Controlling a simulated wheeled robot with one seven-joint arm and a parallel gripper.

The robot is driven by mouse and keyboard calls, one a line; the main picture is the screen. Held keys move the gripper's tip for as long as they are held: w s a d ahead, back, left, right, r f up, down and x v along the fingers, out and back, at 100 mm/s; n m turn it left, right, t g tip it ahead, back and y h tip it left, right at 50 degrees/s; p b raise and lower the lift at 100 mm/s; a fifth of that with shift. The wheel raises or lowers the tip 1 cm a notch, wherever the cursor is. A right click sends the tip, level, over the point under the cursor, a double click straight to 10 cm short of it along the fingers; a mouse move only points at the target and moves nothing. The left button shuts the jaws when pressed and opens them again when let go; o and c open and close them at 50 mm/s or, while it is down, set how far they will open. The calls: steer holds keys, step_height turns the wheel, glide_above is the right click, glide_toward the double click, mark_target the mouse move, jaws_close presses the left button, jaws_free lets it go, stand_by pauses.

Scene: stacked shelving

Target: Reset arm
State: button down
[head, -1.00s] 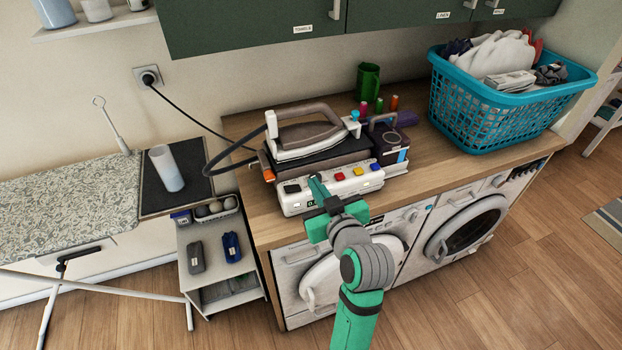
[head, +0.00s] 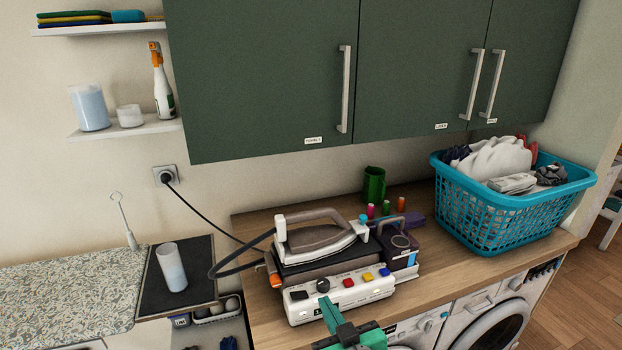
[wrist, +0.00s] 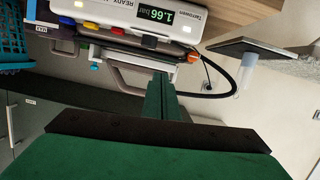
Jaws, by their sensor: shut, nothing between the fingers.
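My gripper (head: 332,314) is at the bottom centre of the head view, just in front of the iron station's control panel. Its green fingers are together and empty. In the wrist view the shut fingers (wrist: 160,98) point toward the station. The white control panel (head: 338,293) has a black knob and red, yellow and blue buttons. In the wrist view the panel (wrist: 180,22) appears upside down with a lit display reading 1.66 bar. The iron (head: 318,234) rests on top of the station. I cannot tell whether my fingers touch the panel.
The wooden counter (head: 440,268) holds a teal laundry basket (head: 500,207), a green mug (head: 374,185) and thread spools. Green cabinets (head: 270,80) hang above. An ironing board (head: 65,300) stands left. A black cord runs to the wall socket (head: 165,176).

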steer(key=s+a+f+m+h, duration=0.2)
steer(key=s+f+m+h, duration=0.25)
steer(key=s+f, duration=1.2)
steer(key=s+a+f, duration=0.1)
steer(key=s, duration=0.9)
steer(key=s+a+f, duration=0.1)
steer(key=s, duration=1)
steer(key=shift+a+f+t, duration=0.25)
steer(key=shift+a+t, duration=0.05)
steer(key=shift+t, duration=0.1)
steer(key=shift+w, duration=0.15)
